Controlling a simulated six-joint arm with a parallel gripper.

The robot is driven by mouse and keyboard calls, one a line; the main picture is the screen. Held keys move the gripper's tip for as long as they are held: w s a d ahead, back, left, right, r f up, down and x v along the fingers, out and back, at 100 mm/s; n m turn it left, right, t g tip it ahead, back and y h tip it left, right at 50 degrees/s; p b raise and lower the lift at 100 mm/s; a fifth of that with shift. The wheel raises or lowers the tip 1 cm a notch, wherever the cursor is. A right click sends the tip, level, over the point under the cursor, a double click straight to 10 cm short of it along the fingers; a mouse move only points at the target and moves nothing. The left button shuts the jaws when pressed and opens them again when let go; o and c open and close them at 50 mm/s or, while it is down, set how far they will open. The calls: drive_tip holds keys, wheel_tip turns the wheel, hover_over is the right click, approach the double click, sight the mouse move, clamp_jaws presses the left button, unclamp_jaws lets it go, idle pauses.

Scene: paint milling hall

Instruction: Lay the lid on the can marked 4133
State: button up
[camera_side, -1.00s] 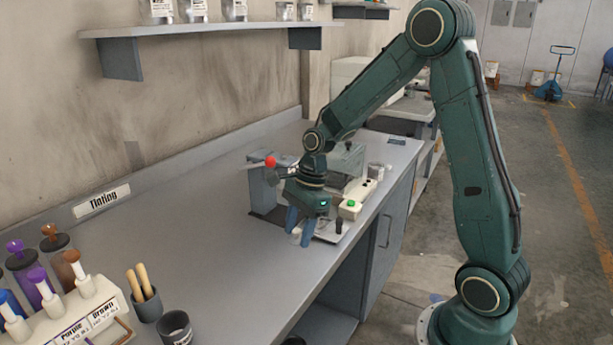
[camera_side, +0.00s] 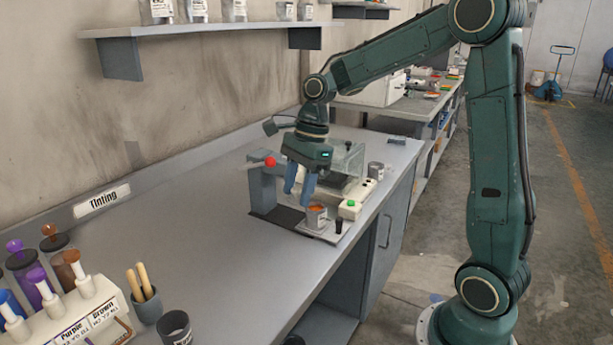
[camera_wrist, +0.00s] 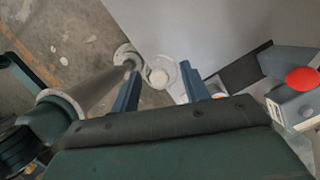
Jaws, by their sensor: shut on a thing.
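An open can (camera_side: 317,219) with orange paint at its top stands upright on a pale plate at the bench's front edge. Its marking is too small to read. My gripper (camera_side: 300,186) is above the can and slightly to its left, apart from it, fingers pointing down. In the wrist view a pale round piece, apparently the lid (camera_wrist: 160,76), shows between the fingertips of my gripper (camera_wrist: 160,90), which is shut on it. I cannot make out the lid in the side view.
A pale unit with a green button (camera_side: 349,209) and a grey tin (camera_side: 375,171) are to the right. A pigment rack (camera_side: 85,322) and cups are front left. The middle bench is clear.

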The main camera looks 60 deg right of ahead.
idle(0.3)
drive_tip(key=w+d+f+m, duration=0.2)
drive_tip(key=d+m, duration=0.1)
drive_tip(key=d, duration=0.6)
drive_tip(key=w+d+f+m+t+h, duration=0.1)
drive_tip(key=w+d+f+m, duration=0.2)
drive_tip(key=d, duration=0.6)
drive_tip(key=shift+w+f, duration=0.2)
drive_tip(key=shift+f, duration=0.1)
drive_tip(key=shift+f, duration=0.2)
drive_tip(key=shift+f, duration=3)
drive_tip(key=shift+f, duration=0.4)
drive_tip(key=o, duration=1.5)
